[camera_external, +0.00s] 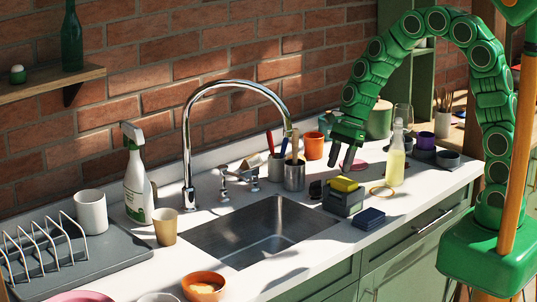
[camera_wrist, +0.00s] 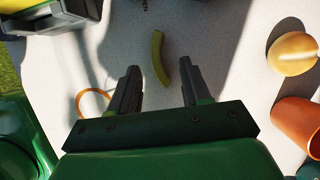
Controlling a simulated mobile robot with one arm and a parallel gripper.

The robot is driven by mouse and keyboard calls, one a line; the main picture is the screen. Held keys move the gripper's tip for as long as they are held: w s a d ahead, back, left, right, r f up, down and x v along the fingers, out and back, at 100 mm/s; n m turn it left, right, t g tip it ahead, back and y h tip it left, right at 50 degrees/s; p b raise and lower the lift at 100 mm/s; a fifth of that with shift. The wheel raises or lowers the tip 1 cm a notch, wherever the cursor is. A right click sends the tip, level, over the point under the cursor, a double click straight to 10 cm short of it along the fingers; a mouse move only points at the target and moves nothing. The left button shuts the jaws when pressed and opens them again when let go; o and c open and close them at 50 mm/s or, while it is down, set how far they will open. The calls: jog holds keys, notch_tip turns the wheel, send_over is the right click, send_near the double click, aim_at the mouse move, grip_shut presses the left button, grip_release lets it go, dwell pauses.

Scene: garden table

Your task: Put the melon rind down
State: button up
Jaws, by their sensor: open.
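In the wrist view, a slim, curved yellow-green strip, which looks like the melon rind (camera_wrist: 159,58), lies on the white counter. It is just beyond my fingertips and between their lines, apart from both fingers. My gripper (camera_wrist: 158,84) is open, with nothing between its fingers. In the external view, my gripper (camera_external: 347,160) points down over the counter behind the grey caddy. I cannot make out the rind for certain there; my fingers and the caddy crowd that spot.
A grey caddy (camera_external: 343,204) with a yellow sponge (camera_external: 344,184) stands in front of my gripper. An orange ring (camera_external: 382,191) and a bottle of yellow liquid (camera_external: 396,158) are to the right. An orange cup (camera_external: 313,146) and a utensil holder (camera_external: 294,176) stand left, near the sink (camera_external: 240,245).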

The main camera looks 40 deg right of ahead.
jog(key=v, duration=0.8)
jog(key=shift+r, duration=0.25)
jog(key=shift+d, duration=0.1)
